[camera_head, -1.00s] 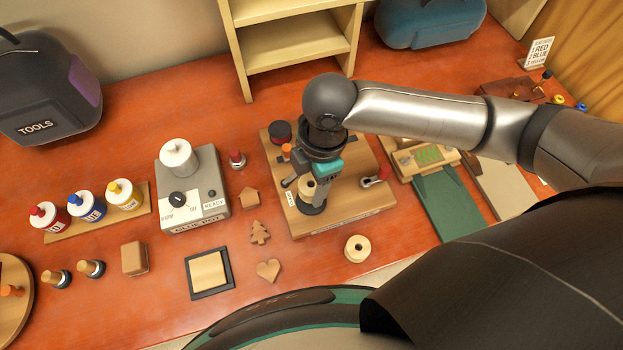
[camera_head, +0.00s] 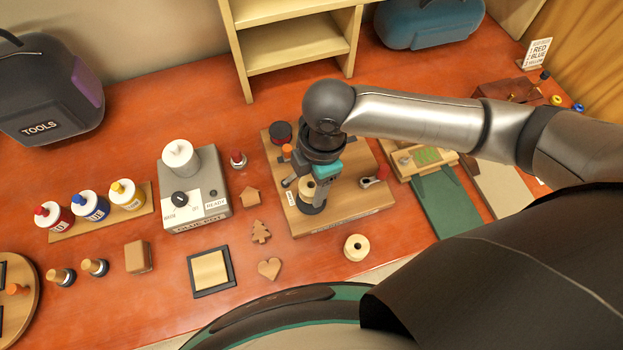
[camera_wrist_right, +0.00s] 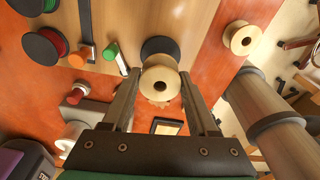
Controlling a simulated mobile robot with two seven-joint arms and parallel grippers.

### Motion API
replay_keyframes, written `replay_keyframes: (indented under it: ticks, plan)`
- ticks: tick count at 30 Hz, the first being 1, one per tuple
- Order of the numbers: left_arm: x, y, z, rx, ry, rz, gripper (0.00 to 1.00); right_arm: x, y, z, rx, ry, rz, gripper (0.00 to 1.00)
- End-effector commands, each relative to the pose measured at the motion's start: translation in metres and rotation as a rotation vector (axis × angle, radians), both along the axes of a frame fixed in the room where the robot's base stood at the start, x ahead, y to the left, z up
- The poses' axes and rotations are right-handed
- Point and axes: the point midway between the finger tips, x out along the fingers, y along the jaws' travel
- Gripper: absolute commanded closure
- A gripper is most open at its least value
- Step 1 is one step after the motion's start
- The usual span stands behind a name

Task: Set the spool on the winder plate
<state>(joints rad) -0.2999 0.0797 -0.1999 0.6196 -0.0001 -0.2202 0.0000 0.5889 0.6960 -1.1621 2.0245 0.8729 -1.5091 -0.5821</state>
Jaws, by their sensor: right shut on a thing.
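My right gripper (camera_head: 307,182) is shut on a pale wooden spool (camera_head: 306,191). In the right wrist view the spool (camera_wrist_right: 159,86) sits between the two fingertips (camera_wrist_right: 160,74), its centre hole facing the camera. The black round winder plate (camera_head: 312,208) is on the wooden base board, directly below the spool; it also shows behind the spool in the right wrist view (camera_wrist_right: 160,47). I cannot tell whether spool and plate touch. My left gripper is not in view.
The base board (camera_head: 345,207) also carries a dark reel with red (camera_head: 280,132) and a red-knobbed crank (camera_head: 375,178). Another pale spool (camera_head: 356,247) stands near the front edge. A glue pot unit (camera_head: 195,210) is to the left. A shelf (camera_head: 300,50) stands behind.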

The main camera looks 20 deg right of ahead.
Motion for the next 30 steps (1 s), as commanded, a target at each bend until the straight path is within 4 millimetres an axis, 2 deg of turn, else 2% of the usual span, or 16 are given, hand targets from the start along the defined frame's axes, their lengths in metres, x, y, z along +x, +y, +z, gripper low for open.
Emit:
replay_keyframes:
  ticks: [30]
  plan:
    - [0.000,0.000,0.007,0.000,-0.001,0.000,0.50,0.000,0.000,-0.010,0.000,-0.001,0.001,0.92]
